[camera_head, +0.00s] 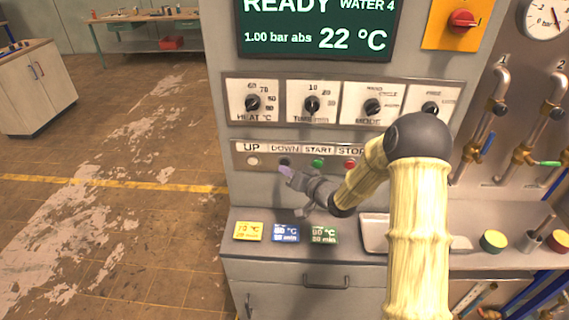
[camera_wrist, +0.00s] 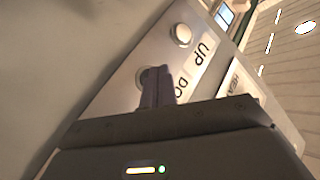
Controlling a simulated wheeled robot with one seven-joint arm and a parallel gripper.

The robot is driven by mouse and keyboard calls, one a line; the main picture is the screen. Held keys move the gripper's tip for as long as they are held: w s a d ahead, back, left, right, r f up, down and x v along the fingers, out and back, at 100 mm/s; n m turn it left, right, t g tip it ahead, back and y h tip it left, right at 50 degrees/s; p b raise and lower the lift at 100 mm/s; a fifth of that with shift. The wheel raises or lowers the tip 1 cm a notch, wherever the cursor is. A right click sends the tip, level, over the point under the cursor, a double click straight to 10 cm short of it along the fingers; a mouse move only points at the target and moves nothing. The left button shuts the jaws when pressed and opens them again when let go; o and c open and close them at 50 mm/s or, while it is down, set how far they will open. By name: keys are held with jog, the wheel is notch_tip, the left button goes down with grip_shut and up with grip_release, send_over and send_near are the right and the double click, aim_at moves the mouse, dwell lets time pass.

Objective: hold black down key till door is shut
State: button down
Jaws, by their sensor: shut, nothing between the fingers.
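The black DOWN key (camera_head: 285,161) sits on the control panel between the white UP key (camera_head: 253,161) and the green START key (camera_head: 318,163). My gripper (camera_head: 286,171) is shut and empty, its fingertips right at the DOWN key. In the wrist view the closed fingers (camera_wrist: 158,84) cover much of the DOWN key, whose round rim (camera_wrist: 145,76) shows beside them. The UP key (camera_wrist: 181,34) is clear of the fingers. I cannot tell whether the tips touch the key or how far it is pressed. The door is not in view.
The red STOP key (camera_head: 350,164) is right of START. Knobs (camera_head: 312,104) line the panel above, under a screen (camera_head: 315,30) reading READY, 1.00 bar abs and 22 °C. Coloured cards (camera_head: 286,233) and a tray (camera_head: 374,234) lie on the ledge below. The floor at left is open.

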jog(key=shift+w, duration=0.15)
dwell(0.7)
jog(key=shift+w, duration=0.3)
